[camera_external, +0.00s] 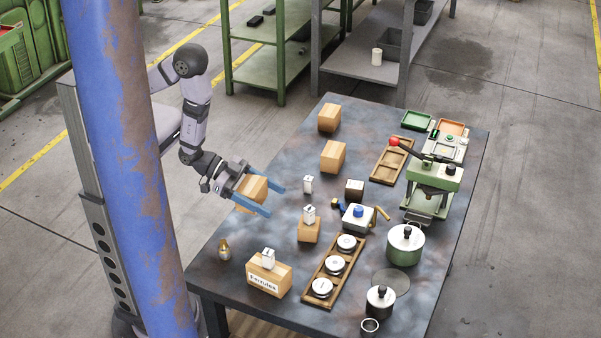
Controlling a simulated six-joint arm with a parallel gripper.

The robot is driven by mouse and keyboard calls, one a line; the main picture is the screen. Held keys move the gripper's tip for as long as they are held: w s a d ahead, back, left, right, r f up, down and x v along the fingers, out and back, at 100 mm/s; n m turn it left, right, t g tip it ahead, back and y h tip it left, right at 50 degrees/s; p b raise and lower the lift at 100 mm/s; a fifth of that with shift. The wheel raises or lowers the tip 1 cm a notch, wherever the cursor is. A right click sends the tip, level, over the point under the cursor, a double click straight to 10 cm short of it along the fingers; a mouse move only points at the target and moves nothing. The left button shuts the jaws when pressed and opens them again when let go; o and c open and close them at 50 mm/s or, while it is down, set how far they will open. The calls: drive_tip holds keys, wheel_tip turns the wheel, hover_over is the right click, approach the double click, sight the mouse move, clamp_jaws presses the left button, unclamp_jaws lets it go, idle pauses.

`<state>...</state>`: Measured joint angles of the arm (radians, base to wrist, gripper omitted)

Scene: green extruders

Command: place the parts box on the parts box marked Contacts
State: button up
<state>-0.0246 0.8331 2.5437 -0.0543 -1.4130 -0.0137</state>
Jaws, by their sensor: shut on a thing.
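My gripper (272,199) has blue fingers and is shut on a light wooden parts box (252,190). It holds the box at the table's left edge, apart from the other boxes. Similar plain boxes stand at the back, one farther (329,118) and one nearer (333,156). Another box (309,232) stands mid-table with a small white item on top. The front box (268,277) has a white label that seems to read "Ferrules" and also carries a white item. I can read no Contacts label; any label on the other boxes is hidden or turned away.
The dark table (290,120) holds a wooden tray with white round pieces (337,265), a green press (432,190), pots (405,245), a small brass-coloured bottle (224,250) and a white block (308,184). A blue post (125,150) stands at the left.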

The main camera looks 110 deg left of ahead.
drive_tip(key=a+f+n+y+b, duration=0.2)
drive_tip(key=a+y+b, duration=0.1)
drive_tip(key=a, duration=0.6)
drive_tip(key=w+a+r+n+g+y+b, duration=0.15)
drive_tip(key=a+r, duration=0.35)
drive_tip(key=a, duration=0.6)
drive_tip(key=w+a+r+n+g+y+b, duration=0.1)
drive_tip(key=w+a+r+n+y+b, duration=0.3)
drive_tip(key=a, duration=0.7)
drive_tip(key=w+a+r+n+g+y+p, duration=0.15)
drive_tip(key=a+r, duration=0.35)
drive_tip(key=a, duration=0.6)
drive_tip(key=shift+m+h, duration=0.5)
drive_tip(key=shift+h, duration=0.3)
drive_tip(key=shift+w+d+f+b, duration=0.15)
drive_tip(key=shift+w+f, duration=0.1)
drive_tip(key=shift+f, duration=0.6)
drive_tip(key=shift+w+d+f+b, duration=0.2)
drive_tip(key=shift+w+f, duration=0.1)
drive_tip(key=shift+f, duration=0.6)
drive_tip(key=shift+w+d+f+b, duration=0.15)
drive_tip(key=shift+w+f, duration=0.1)
drive_tip(key=shift+f, duration=0.6)
wheel_tip(320, 180, down, 10)
drive_tip(key=p, duration=0.1)
